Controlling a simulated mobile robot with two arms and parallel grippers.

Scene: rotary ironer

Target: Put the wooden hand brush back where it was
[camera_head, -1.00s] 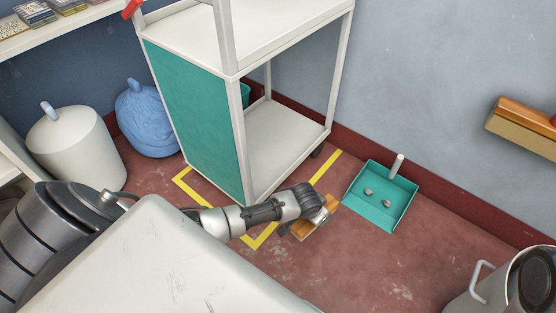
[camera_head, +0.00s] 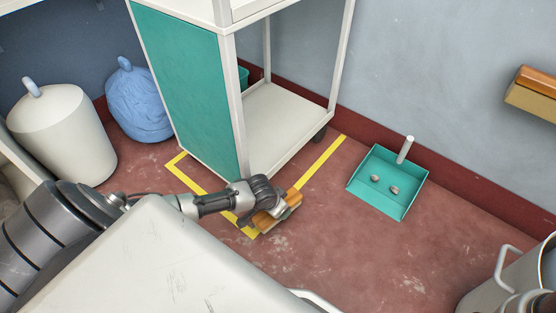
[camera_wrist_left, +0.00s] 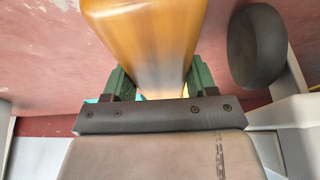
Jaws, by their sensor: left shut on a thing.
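The wooden hand brush (camera_head: 284,212) is an orange-brown block with a paler underside. It is low over the red floor, beside the front leg of the white cart and over the corner of the yellow floor line. My left gripper (camera_head: 272,202) is shut on it and partly hides it. In the left wrist view the brush (camera_wrist_left: 145,40) runs away between the green-padded fingers of the left gripper (camera_wrist_left: 160,82). I cannot tell whether it touches the floor. My right gripper is not in view.
The white cart (camera_head: 285,125) with a teal side panel stands close behind the gripper. A teal dustpan (camera_head: 377,198) with small stones lies right. A metal pot (camera_head: 490,285) stands at bottom right. A white bin (camera_head: 62,130) and blue sack (camera_head: 140,105) stand left.

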